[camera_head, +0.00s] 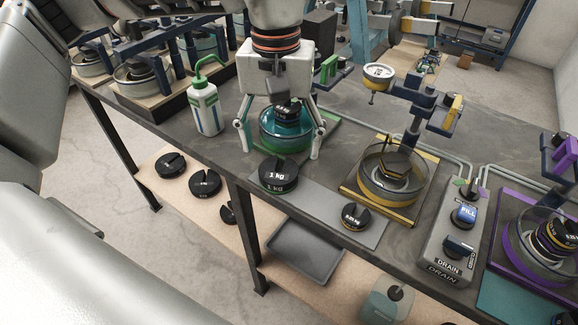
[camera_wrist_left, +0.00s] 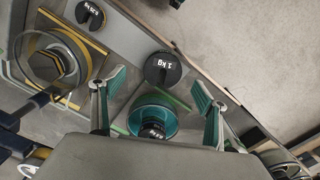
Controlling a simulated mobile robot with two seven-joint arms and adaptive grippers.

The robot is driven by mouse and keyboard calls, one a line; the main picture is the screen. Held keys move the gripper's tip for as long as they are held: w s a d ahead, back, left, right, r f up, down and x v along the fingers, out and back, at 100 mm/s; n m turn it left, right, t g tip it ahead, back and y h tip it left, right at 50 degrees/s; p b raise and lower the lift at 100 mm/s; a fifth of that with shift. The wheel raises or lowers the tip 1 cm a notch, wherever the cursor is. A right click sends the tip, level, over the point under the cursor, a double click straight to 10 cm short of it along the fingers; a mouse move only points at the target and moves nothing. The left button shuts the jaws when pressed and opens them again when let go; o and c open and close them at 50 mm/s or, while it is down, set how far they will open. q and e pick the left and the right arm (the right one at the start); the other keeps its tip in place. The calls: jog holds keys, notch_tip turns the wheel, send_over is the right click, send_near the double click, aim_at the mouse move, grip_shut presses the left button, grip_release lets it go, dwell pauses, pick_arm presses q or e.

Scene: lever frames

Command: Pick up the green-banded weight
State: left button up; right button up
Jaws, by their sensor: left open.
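A black slotted weight (camera_head: 278,174) marked 1 kg, with green on its side, sits on the grey mat at the table's front edge. It also shows in the left wrist view (camera_wrist_left: 162,69). My left gripper (camera_head: 279,151) is open and empty. Its fingers are spread on either side, just behind the weight and apart from it. In the left wrist view the fingertips (camera_wrist_left: 158,79) stand wide to its left and right. Behind it, between the fingers, a teal round dish (camera_head: 266,137) holds a stack of black weights (camera_head: 287,112). My right gripper is not in view.
A small yellow-banded weight (camera_head: 355,216) sits on the same mat (camera_head: 318,207) to the right. A glass dish on a yellow-edged base (camera_head: 372,205) stands behind it. A white bottle (camera_head: 205,107) stands left of my gripper. A fill and drain box (camera_head: 449,240) is at right.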

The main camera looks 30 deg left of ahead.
aim_at(278, 167)
pick_arm(q)
jog(key=shift+w+a+f, duration=0.1)
jog(key=shift+a+f, duration=0.05)
jog(key=shift+f, duration=0.45)
jog(key=shift+w+a+f, duration=0.1)
jog(key=shift+a+f, duration=0.05)
jog(key=shift+f, duration=0.45)
notch_tip(278, 167, down, 5)
jog(key=shift+a+f+b, duration=0.1)
jog(key=shift+b, duration=0.35)
jog(key=c, duration=1.7)
jog(key=shift+c, duration=0.6)
jog(key=shift+r, duration=0.2)
